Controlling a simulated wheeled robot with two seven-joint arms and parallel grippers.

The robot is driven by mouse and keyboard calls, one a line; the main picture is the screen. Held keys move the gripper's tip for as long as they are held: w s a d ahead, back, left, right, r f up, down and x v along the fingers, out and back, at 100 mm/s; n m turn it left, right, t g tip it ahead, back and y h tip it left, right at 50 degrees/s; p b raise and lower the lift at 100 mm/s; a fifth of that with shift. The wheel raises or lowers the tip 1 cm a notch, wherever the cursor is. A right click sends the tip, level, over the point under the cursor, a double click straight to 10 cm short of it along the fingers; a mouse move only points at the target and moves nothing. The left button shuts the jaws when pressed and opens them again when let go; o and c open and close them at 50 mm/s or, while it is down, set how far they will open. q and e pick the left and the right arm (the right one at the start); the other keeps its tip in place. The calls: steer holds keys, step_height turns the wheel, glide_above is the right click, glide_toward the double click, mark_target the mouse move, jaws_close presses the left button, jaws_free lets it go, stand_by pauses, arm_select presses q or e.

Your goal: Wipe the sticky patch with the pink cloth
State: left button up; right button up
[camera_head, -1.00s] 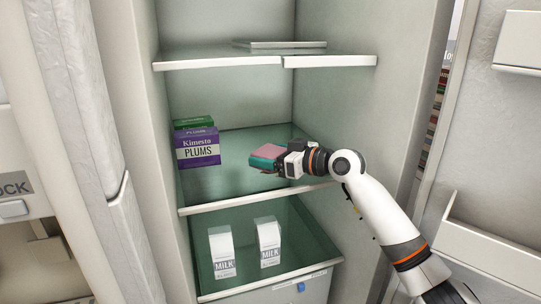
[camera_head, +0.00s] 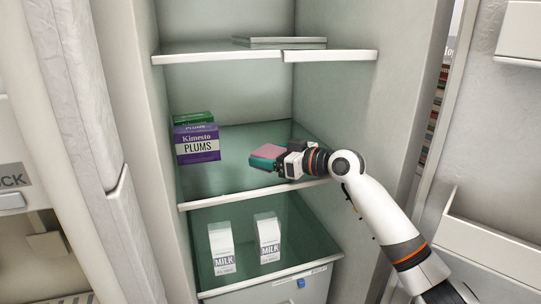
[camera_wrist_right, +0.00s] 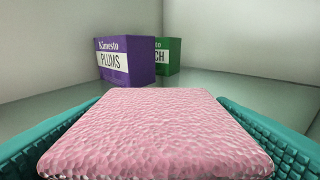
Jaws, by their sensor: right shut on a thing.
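The pink cloth (camera_head: 270,151) is a thick, dimpled pad in my right gripper (camera_head: 266,160), over the middle shelf of the open fridge. In the right wrist view the cloth (camera_wrist_right: 155,135) fills the front, between the teal fingers of my right gripper (camera_wrist_right: 155,150), which is shut on it. I cannot tell whether the cloth touches the shelf. I cannot make out a sticky patch in either view. My left gripper is not in view.
A purple plums box (camera_head: 197,145) and a green box (camera_head: 193,118) stand at the left of the middle shelf (camera_head: 225,180). Two milk cartons (camera_head: 221,248) stand below. The upper shelf (camera_head: 215,59) is overhead. The fridge's right wall (camera_head: 355,110) is close to my arm.

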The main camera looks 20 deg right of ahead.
steer(key=shift+f, duration=0.15)
stand_by(0.4)
steer(key=shift+f, duration=0.25)
stand_by(0.6)
steer(key=shift+s, duration=0.1)
